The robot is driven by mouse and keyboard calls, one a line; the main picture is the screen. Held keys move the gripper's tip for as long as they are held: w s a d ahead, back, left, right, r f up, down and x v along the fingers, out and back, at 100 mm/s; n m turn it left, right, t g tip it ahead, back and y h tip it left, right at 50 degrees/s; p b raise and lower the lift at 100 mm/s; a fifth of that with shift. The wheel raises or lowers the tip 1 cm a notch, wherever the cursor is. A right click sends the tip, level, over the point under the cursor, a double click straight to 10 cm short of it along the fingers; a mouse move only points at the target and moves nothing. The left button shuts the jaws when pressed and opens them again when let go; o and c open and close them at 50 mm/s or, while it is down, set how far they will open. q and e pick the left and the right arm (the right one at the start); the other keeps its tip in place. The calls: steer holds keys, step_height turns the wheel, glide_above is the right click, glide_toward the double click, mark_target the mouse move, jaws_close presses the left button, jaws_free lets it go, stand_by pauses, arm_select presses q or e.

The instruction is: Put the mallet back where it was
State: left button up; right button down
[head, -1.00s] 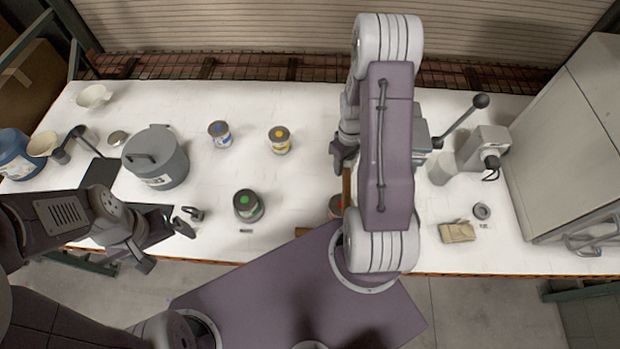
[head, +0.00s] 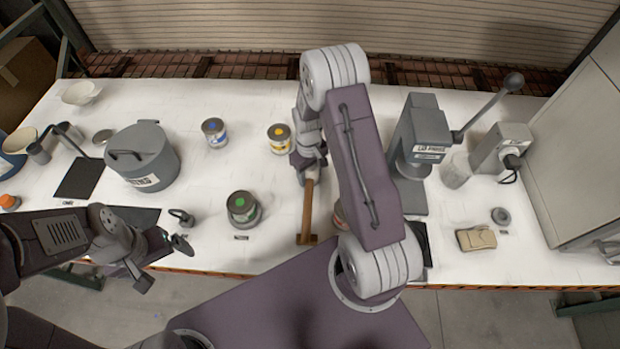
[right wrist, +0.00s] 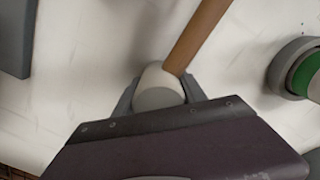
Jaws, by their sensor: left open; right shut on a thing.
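The mallet's wooden handle (head: 308,205) runs toward the table's front edge in the head view. My right gripper (head: 307,165) is shut on the mallet's pale rounded head, which shows between the fingers in the right wrist view (right wrist: 158,90); the handle (right wrist: 197,35) runs up and right from it there. My left gripper (head: 180,230) is open and empty near the front left edge.
A green-marked tin (head: 242,208) stands left of the handle. A yellow-marked tin (head: 280,138) and a blue-marked tin (head: 214,132) stand farther back. Another tin (head: 340,213) is partly hidden by my right arm. A grey press (head: 422,130) stands to the right, a grey lidded pot (head: 143,157) to the left.

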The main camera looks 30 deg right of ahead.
steer(key=shift+s+d+f, duration=0.1)
steer(key=shift+s, duration=0.05)
steer(key=c, duration=0.7)
jaws_free()
steer(key=shift+o, duration=0.2)
